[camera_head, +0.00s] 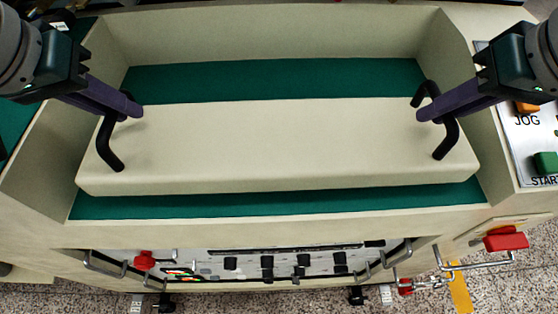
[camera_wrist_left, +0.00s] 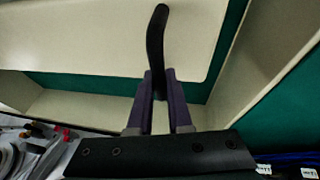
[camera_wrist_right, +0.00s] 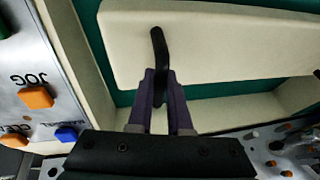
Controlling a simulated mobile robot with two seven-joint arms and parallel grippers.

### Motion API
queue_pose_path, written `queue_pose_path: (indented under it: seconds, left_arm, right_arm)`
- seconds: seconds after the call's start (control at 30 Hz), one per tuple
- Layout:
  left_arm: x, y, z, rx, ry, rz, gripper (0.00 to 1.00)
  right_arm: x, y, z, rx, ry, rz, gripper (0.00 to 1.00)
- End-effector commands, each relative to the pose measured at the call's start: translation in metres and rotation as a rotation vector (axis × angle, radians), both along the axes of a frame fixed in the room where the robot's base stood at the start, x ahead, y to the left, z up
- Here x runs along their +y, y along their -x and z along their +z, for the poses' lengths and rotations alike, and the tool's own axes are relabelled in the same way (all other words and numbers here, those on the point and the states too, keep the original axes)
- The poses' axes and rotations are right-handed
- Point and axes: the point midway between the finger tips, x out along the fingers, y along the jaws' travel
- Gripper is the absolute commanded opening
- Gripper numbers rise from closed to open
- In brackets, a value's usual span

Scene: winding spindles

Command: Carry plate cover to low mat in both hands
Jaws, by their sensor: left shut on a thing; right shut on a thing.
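The plate cover (camera_head: 280,145) is a long cream slab with a black handle at each end. It lies level over a green mat (camera_head: 280,80) inside a cream-walled recess; I cannot tell whether it touches the mat. My left gripper (camera_head: 130,108) is shut on the left black handle (camera_head: 107,145), also seen in the left wrist view (camera_wrist_left: 157,45). My right gripper (camera_head: 430,114) is shut on the right black handle (camera_head: 448,138), also seen in the right wrist view (camera_wrist_right: 159,50). Green shows behind and in front of the cover.
A button panel (camera_head: 530,140) with JOG and START buttons stands at the right. Below the front edge are a connector panel (camera_head: 290,264), metal handles and a red knob (camera_head: 145,260).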

Motion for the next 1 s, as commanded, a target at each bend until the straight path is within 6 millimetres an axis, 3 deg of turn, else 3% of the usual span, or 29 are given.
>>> queue_pose_path:
  seconds: [0.23, 0.27, 0.5, 0.8, 1.0]
  left_arm:
    - [0.000, -0.002, -0.019, -0.007, 0.001, 0.001, 0.00]
    - [0.000, 0.000, -0.016, -0.001, 0.000, 0.000, 0.21]
    - [0.000, 0.000, -0.016, 0.000, 0.000, 0.000, 0.47]
    - [0.001, 0.001, -0.013, -0.001, 0.000, 0.000, 0.47]
    - [0.005, 0.011, 0.011, -0.005, -0.002, 0.000, 0.47]
  right_arm:
    - [0.000, -0.001, -0.019, -0.005, -0.002, 0.000, 0.00]
    - [0.000, 0.000, -0.017, 0.001, 0.000, 0.000, 0.21]
    - [0.000, 0.000, -0.016, 0.000, 0.000, 0.000, 0.47]
    - [0.000, 0.000, -0.016, 0.000, 0.000, 0.000, 0.47]
    - [0.000, 0.000, -0.016, 0.000, 0.000, 0.000, 0.47]
